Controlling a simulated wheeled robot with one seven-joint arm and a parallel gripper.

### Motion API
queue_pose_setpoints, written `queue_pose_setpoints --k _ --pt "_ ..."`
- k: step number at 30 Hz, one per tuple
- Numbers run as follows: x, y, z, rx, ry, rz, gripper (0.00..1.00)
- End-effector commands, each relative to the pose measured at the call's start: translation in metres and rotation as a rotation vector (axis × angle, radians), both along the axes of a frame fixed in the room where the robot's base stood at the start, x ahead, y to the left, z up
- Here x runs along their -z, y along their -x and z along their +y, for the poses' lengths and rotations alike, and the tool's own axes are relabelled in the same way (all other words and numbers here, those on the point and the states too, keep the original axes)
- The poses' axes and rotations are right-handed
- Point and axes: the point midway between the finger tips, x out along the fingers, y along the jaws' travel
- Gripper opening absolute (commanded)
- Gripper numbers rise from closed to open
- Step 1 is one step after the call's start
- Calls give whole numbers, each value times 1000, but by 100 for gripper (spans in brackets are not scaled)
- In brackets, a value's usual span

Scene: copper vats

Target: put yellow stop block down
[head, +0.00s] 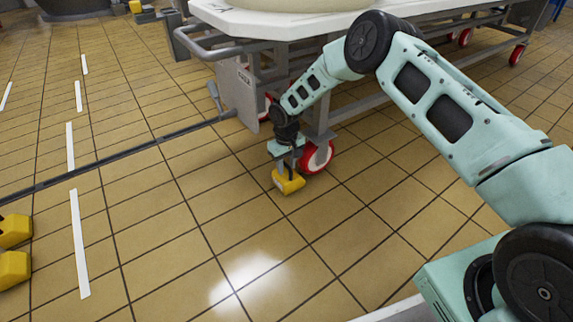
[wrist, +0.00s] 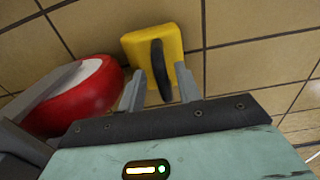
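The yellow stop block (head: 288,182) is at floor level beside the red-rimmed caster of the white-topped frame. In the wrist view the block (wrist: 180,45) has a dark upright handle (wrist: 160,70). My gripper (head: 285,158) is directly above the block, pointing down. In the wrist view my gripper's two grey fingers (wrist: 160,72) stand on either side of the handle, with a gap showing on each side. The fingers look open around it. The underside of the block is hidden, so I cannot tell exactly how it meets the floor.
The red caster (head: 317,157) is close to the block; it also shows in the wrist view (wrist: 78,97). The white-topped frame (head: 270,22) stands behind. More yellow blocks (head: 14,250) are at the left edge. The tiled floor in front is clear.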

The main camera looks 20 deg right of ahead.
Motion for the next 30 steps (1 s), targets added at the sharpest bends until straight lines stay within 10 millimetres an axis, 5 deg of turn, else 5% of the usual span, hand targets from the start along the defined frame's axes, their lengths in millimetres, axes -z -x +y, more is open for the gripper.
queue_pose_setpoints --k 16,30 --pt "-72 0 0 -1 1 0 34" --pt "-75 0 0 0 0 0 34"
